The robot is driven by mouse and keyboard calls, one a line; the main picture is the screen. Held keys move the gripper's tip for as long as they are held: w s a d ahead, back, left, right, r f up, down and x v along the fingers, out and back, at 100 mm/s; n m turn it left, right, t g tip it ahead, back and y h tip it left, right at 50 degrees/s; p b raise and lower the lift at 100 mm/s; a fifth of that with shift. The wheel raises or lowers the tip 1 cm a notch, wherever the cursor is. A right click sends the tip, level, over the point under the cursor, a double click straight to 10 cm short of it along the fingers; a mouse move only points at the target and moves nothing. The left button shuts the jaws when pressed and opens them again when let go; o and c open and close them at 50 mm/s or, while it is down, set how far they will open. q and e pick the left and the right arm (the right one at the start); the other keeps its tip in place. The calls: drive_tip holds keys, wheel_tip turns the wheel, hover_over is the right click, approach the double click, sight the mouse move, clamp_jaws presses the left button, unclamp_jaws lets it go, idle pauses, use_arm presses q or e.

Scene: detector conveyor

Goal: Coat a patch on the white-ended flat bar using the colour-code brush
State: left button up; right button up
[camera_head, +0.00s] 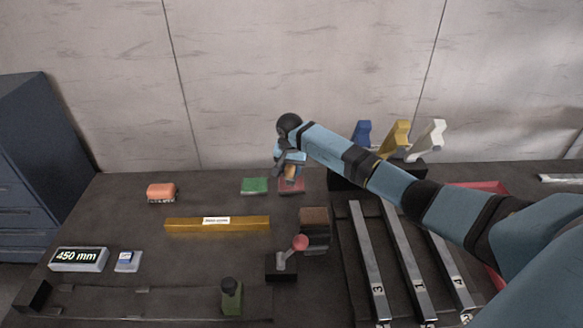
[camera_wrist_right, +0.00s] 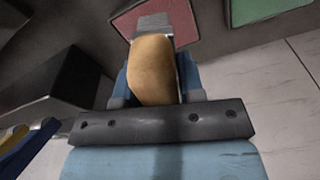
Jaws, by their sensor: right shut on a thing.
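My right gripper (camera_head: 290,167) is shut on a brush near the back of the bench. The brush's tan handle (camera_wrist_right: 153,70) is between the blue fingers, and its grey end (camera_wrist_right: 153,22) overlaps the red pad (camera_head: 291,186) in the wrist view. I cannot tell whether it touches the pad. A green pad (camera_head: 254,185) lies just left of the red one. Several flat grey metal bars, including bar 3 (camera_head: 367,255), bar 1 (camera_head: 407,260) and bar 4 (camera_head: 452,270), lie in a rack at the right. I cannot tell which is white-ended; my right arm covers part of the rack. My left gripper is out of view.
Blue (camera_head: 362,133), yellow (camera_head: 396,138) and white (camera_head: 430,140) pieces stand in a dark holder behind my arm. A yellow bar (camera_head: 190,225), a brown block (camera_head: 315,218), a red-knobbed lever (camera_head: 300,243), an orange block (camera_head: 161,192) and a 450 mm display (camera_head: 78,259) occupy the bench.

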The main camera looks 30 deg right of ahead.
drive_tip(key=shift+s+f+b, duration=0.1)
drive_tip(key=shift+f+b, duration=0.5)
idle(1.8)
drive_tip(key=shift+r, duration=0.1)
wheel_tip(320, 180, up, 2)
drive_tip(key=shift+p, duration=0.6)
drive_tip(key=shift+r+p, duration=1.15)
drive_tip(key=shift+r, duration=1.3)
